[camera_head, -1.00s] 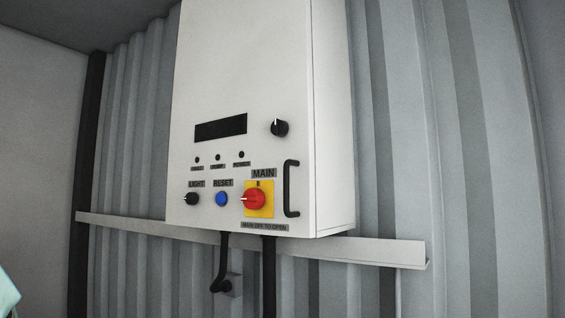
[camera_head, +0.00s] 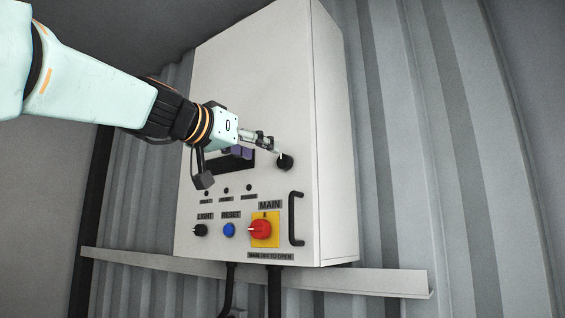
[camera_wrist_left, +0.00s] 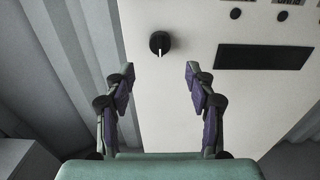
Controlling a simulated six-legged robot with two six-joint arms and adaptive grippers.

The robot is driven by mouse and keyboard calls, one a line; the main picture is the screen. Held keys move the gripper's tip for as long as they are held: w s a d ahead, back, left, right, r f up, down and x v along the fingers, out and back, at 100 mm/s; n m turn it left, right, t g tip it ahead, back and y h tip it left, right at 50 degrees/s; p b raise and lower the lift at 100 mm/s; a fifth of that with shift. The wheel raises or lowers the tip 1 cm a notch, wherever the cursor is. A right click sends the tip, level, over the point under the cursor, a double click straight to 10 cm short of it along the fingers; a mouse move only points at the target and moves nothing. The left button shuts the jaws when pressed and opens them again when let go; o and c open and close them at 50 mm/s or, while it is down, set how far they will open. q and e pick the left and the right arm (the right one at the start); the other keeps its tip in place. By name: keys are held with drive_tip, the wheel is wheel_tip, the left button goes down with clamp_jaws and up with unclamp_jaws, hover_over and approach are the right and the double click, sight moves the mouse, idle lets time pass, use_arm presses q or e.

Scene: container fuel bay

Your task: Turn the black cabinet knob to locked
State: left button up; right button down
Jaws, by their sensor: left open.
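The black cabinet knob (camera_head: 285,161) is on the upper right of the white cabinet's front (camera_head: 240,75). It also shows in the left wrist view (camera_wrist_left: 160,43), with a white pointer mark that points down in that picture. My left gripper (camera_head: 272,149) reaches in from the left and is close to the knob in the head view. In the left wrist view the two purple-padded fingers (camera_wrist_left: 161,75) are spread apart and empty. The knob lies beyond the tips, in line with the gap between them. My right gripper is not in view.
Below are a black LIGHT knob (camera_head: 200,230), a blue RESET button (camera_head: 229,230) and a red MAIN switch (camera_head: 260,231) on a yellow plate. A black door handle (camera_head: 296,219) stands out at right. A dark display (camera_wrist_left: 264,57) is beside the knob. A rail (camera_head: 385,281) runs below.

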sight(282, 159)
use_arm(q)
drive_tip(key=p+x, duration=0.2)
drive_tip(key=x, duration=0.1)
drive_tip(key=p+x, duration=0.2)
drive_tip(key=x, duration=0.1)
drive_tip(key=shift+d+r, duration=0.2)
drive_tip(key=shift+d, duration=0.2)
drive_tip(key=shift+w, duration=0.25)
drive_tip(key=shift+w+f+p, duration=0.3)
drive_tip(key=shift+w+p, duration=0.25)
drive_tip(key=shift+w, duration=0.2)
drive_tip(key=shift+s+d, duration=0.25)
drive_tip(key=shift+d, duration=0.2)
drive_tip(key=shift+s+r, duration=0.1)
drive_tip(key=shift+c, duration=1.3)
drive_tip(key=shift+w+a, duration=0.2)
drive_tip(key=shift+a, duration=0.2)
drive_tip(key=shift+c, duration=2.3)
drive_tip(key=shift+s+d, duration=0.1)
drive_tip(key=shift+d, duration=0.1)
drive_tip(key=shift+c, duration=1.4)
drive_tip(key=shift+a, duration=0.1)
drive_tip(key=shift+c, duration=0.7)
